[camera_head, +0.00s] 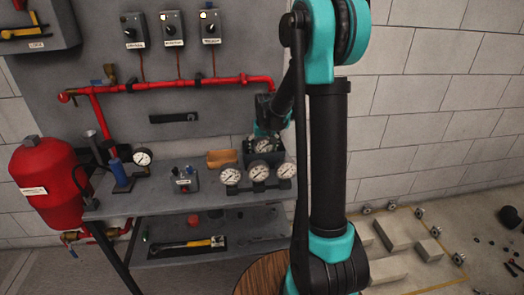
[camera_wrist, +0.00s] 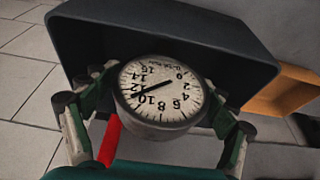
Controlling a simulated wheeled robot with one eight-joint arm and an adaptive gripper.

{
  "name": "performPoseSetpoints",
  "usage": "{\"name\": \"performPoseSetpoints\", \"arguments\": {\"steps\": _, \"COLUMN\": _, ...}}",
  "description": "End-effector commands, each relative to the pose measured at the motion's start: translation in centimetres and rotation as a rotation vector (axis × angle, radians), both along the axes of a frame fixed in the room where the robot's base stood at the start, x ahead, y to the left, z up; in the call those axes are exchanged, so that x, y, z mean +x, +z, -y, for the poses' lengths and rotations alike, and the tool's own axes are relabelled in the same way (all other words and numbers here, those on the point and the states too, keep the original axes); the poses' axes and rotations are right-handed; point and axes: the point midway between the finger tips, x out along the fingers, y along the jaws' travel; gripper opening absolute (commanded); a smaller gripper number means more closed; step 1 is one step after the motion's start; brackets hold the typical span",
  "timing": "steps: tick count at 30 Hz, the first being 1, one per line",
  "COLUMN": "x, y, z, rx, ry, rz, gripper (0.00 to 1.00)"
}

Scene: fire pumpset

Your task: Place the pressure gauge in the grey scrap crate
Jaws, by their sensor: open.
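The pressure gauge (camera_wrist: 160,92), round with a white dial and black numbers, sits between the two spread fingers of my gripper (camera_wrist: 154,115) in the wrist view. Its dial reads upside down there. The dark grey scrap crate (camera_wrist: 150,25) surrounds the far side of the gauge. In the head view the gauge (camera_head: 264,146) shows at the mouth of the grey crate (camera_head: 272,159) on the bench, under my gripper (camera_head: 264,134). The fingers are open. Whether the gauge rests on the crate floor is hidden.
An orange tray (camera_head: 221,158) stands left of the crate; it also shows in the wrist view (camera_wrist: 285,92). A row of three gauges (camera_head: 258,174) stands in front. A red strip (camera_wrist: 109,142) is near my left finger. A red pipe (camera_head: 180,84) runs along the panel behind.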

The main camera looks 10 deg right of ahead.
Motion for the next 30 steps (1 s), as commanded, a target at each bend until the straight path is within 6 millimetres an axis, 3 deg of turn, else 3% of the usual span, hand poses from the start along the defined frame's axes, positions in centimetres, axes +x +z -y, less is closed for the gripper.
{"name": "performPoseSetpoints", "arguments": {"steps": 18, "x": -3.1, "y": 9.8, "z": 0.0, "rx": 0.0, "ry": 0.0, "rz": 0.0, "gripper": 0.84}}
{"name": "performPoseSetpoints", "arguments": {"steps": 30, "x": -3.4, "y": 11.0, "z": 0.0, "rx": 0.0, "ry": 0.0, "rz": 0.0, "gripper": 0.84}}
